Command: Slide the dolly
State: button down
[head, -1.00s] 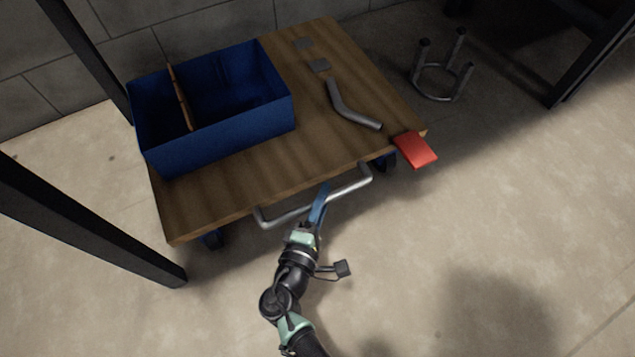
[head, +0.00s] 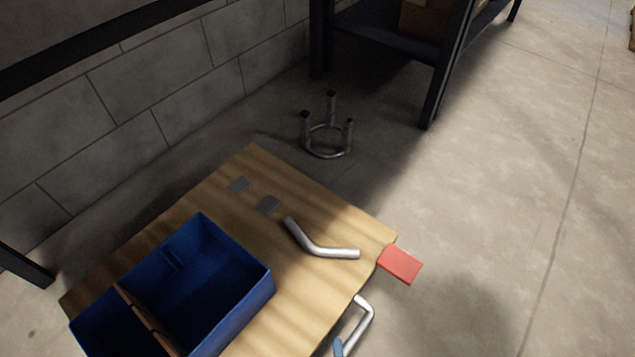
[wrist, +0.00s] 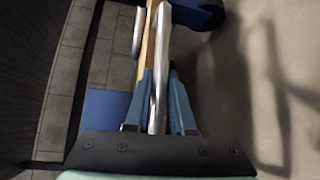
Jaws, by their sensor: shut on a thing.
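The dolly (head: 309,282) is a flat wooden platform, low in the head view. Its silver bar handle (head: 366,318) stands out from the near right edge, partly cut off by the bottom of the picture. My gripper (wrist: 158,88) shows in the wrist view with its blue fingers on both sides of the handle (wrist: 161,60), shut on it. In the head view only a bit of a blue finger shows at the handle. A wheel (wrist: 208,15) shows in the wrist view under the platform.
On the dolly are a blue box (head: 243,307) with a divider, a bent grey pipe (head: 318,246) and two grey plates. A red pad (head: 400,264) sits at its corner. A metal ring stand (head: 327,142) and dark shelving (head: 440,85) are behind. Floor at right is clear.

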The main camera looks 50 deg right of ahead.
jog(key=s, duration=0.8)
jog(key=shift+s+p, duration=0.2)
jog(key=shift+p, duration=0.2)
jog(key=shift+d, duration=0.1)
jog(key=c, duration=0.8)
grip_release()
jog(key=shift+o, duration=0.2)
jog(key=shift+s, duration=0.1)
jog(key=p+v, duration=0.3)
jog(key=v, duration=1)
jog(key=shift+p, duration=0.35)
